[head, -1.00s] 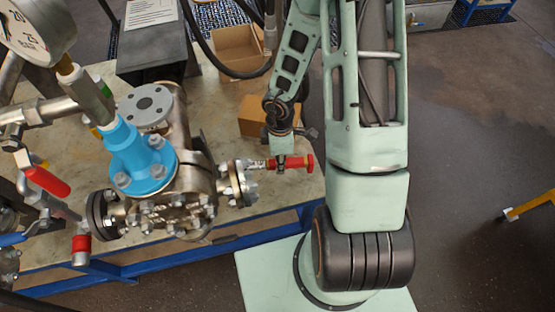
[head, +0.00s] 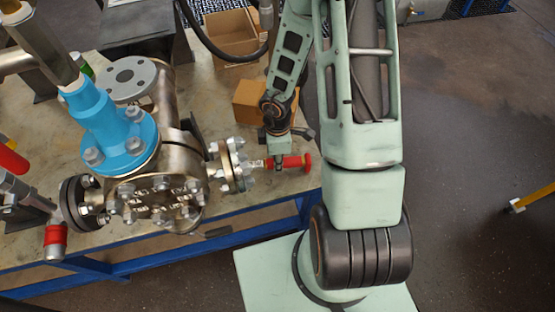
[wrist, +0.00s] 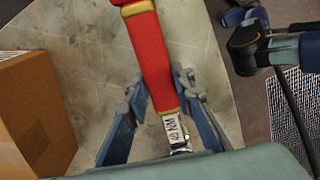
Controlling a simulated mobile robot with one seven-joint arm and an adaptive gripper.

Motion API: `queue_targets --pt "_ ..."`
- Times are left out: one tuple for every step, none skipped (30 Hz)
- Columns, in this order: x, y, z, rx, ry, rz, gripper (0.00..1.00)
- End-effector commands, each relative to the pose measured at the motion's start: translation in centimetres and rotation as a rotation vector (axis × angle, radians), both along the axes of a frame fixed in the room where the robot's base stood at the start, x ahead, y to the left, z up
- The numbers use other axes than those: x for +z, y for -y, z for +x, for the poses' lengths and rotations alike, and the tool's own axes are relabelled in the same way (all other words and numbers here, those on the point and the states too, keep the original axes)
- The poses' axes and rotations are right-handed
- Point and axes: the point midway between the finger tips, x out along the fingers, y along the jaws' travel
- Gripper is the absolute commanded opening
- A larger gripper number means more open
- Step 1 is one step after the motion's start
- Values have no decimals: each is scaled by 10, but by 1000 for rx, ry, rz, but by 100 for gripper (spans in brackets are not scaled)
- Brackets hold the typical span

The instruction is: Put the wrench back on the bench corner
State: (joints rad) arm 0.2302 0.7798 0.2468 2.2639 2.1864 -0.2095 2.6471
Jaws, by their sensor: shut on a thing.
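The wrench (head: 292,161) has a red handle and a short metal shank that points left toward the small bolted side flange (head: 233,165). My gripper (head: 278,161) is shut on the wrench near the inner end of the handle, over the bench's right end. In the wrist view the wrench (wrist: 150,50) runs between the two fingers of my gripper (wrist: 160,95), and its label reads 40 NM. The bench (head: 285,188) has its near right corner just below the handle in the picture. I cannot tell whether the wrench touches the bench top.
The steel vessel (head: 160,205) with a blue flanged neck (head: 112,130) stands left of the wrench. A closed cardboard box (head: 250,100) and an open one (head: 228,38) are behind. The closed box (wrist: 32,115) also shows in the wrist view. Bare bench top lies around the wrench.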

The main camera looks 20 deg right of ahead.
Motion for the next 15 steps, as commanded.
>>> queue_targets --pt "1 0 1 0 1 0 0" --pt "1 0 1 0 1 0 0" --pt "1 0 1 0 1 0 0" --pt "1 0 1 0 1 0 0" --pt "1 0 1 0 1 0 0" --pt "1 0 1 0 1 0 0" --pt "1 0 1 0 1 0 0" --pt "1 0 1 0 1 0 0" --pt "0 0 1 0 1 0 0" --pt "0 0 1 0 1 0 0" --pt "0 0 1 0 1 0 0" --pt "-1 0 1 0 1 0 0" --pt "-2 0 1 0 1 0 0" --pt "-3 0 1 0 1 0 0" --pt "-4 0 1 0 1 0 0"
